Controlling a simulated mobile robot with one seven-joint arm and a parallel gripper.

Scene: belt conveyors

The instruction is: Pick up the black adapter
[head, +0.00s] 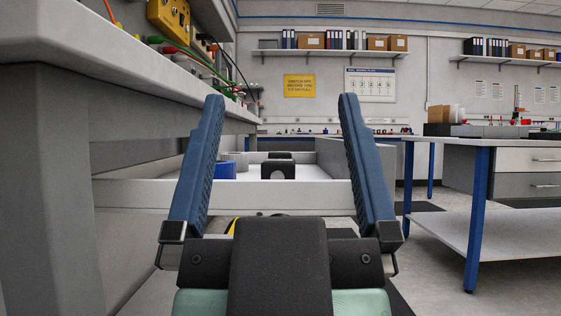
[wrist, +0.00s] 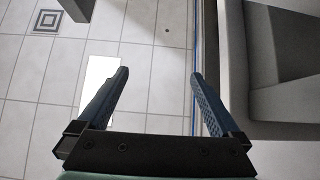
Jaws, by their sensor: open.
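My gripper (head: 281,97) is open, its two blue ridged fingers spread apart with nothing between them. A small black block-like thing with a pale opening in its front (head: 278,169) stands on a white surface beyond the gripper, framed between the fingers in the head view. It may be the black adapter, but I cannot tell for certain. A second dark piece (head: 280,155) shows just behind it. In the wrist view my gripper (wrist: 159,73) is open over the tiled floor, and no adapter shows there.
A grey bench (head: 45,160) with a yellow box (head: 168,18) and cables stands close on the left. A white table with blue legs (head: 478,220) is at right. Tiled floor (wrist: 150,45) lies below the gripper.

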